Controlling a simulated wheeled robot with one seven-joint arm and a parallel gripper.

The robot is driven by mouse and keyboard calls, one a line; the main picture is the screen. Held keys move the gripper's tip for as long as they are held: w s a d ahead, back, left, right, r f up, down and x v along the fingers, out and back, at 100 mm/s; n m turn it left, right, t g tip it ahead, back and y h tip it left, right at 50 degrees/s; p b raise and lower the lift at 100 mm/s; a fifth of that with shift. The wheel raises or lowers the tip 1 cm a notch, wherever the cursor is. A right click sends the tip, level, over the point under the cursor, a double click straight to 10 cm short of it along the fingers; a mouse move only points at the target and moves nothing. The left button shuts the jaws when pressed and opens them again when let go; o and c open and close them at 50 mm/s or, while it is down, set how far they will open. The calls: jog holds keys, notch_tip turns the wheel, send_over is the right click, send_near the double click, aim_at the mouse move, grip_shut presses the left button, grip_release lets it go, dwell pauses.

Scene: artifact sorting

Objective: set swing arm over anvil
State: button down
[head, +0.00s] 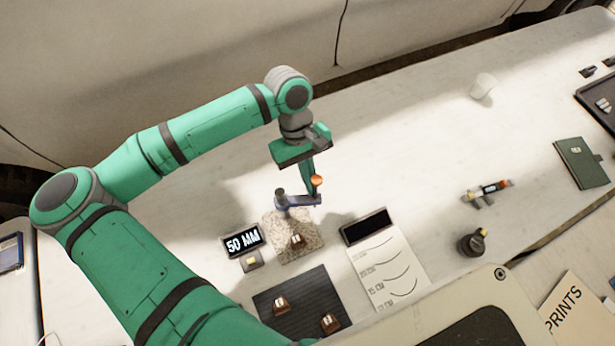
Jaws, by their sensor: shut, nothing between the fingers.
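A blue-grey swing arm (300,200) with an orange knob (316,180) reaches right from its post (281,198) along the back edge of a speckled stone slab (284,220). A small brown block with a pale mark (297,241) sits on the slab, in front of the swing arm; I cannot tell which part is the anvil. My gripper (309,182) is shut and points down, its fingertips close beside the left side of the orange knob. I cannot tell whether they touch it. The finger hides part of the swing arm's back.
A "50 MM" display (243,241) with a yellow-topped button box (251,261) stands left of the slab. A dark ribbed mat (300,290) with two brown blocks lies in front. A curve sheet (388,275) lies to the right. The table behind and right is mostly clear.

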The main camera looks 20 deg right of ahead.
jog(key=s+m, duration=0.1)
jog(key=s+m+y, duration=0.1)
jog(key=m, duration=0.1)
jog(key=shift+s+a+m+y, duration=0.1)
jog(key=shift+a+m+y, duration=0.05)
jog(key=shift+m+y, duration=0.15)
jog(key=shift+s+a+m+y, duration=0.1)
jog(key=shift+s+m+y, duration=0.2)
jog(key=shift+s+m, duration=0.6)
jog(key=shift+s+a+m+t+y, duration=0.35)
jog(key=shift+s+a+m, duration=0.55)
jog(key=shift+a+m, duration=0.3)
jog(key=shift+s+a+m+t+y, duration=0.35)
jog(key=shift+s+a+m, duration=0.55)
jog(key=shift+a+m, duration=0.25)
notch_tip(320, 180, up, 9)
send_over(314, 202)
jog(key=d, duration=0.2)
jog(key=shift+s+d+r, duration=0.15)
jog(key=shift+s+d, duration=0.05)
jog(key=shift+s, duration=0.1)
